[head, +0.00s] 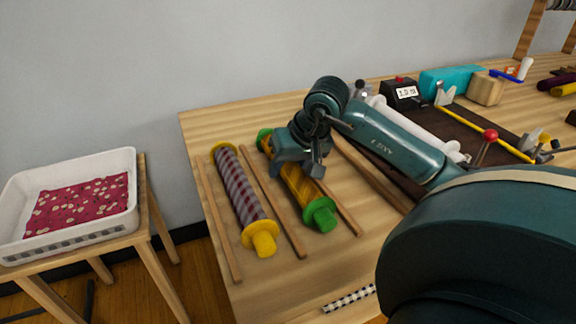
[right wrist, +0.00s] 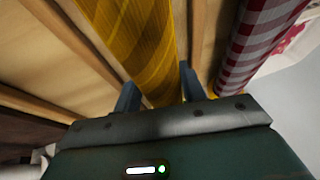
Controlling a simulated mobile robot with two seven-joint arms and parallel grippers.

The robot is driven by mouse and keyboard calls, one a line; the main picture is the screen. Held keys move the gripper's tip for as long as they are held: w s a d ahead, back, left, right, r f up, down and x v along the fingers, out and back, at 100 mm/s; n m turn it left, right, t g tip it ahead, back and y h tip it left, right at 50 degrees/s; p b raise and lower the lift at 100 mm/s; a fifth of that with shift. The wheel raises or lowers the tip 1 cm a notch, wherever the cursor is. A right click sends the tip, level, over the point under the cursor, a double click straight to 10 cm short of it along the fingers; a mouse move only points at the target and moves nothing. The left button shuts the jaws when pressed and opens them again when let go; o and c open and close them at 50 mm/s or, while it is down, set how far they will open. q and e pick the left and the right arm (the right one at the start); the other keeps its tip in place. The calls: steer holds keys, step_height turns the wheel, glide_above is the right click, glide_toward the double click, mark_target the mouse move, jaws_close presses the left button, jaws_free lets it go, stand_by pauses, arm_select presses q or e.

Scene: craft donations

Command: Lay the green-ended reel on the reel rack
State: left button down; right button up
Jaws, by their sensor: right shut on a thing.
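The green-ended reel (head: 321,213), wound with yellow patterned cloth, lies lengthwise on the table over the gap between two wooden rails of the reel rack (head: 273,205). Whether it rests on the rails or hangs just above them I cannot tell. My right gripper (head: 300,165) is over the reel's middle and shut on it, hiding part of the cloth. In the right wrist view the yellow cloth (right wrist: 130,35) runs between the two fingers (right wrist: 158,92). My left gripper is not in view.
A yellow-ended reel with checked cloth (head: 241,185) lies in the left rack bay, close beside. A white tray with red cloth (head: 125,222) stands on a small stand at left. A brown mat, a red-knobbed lever (head: 490,135) and boxes are at right.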

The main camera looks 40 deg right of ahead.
steer(key=o, duration=1.1)
steer(key=shift+c, duration=0.2)
steer(key=shift+o, duration=0.6)
steer(key=shift+r, duration=0.1)
steer(key=v, duration=1.3)
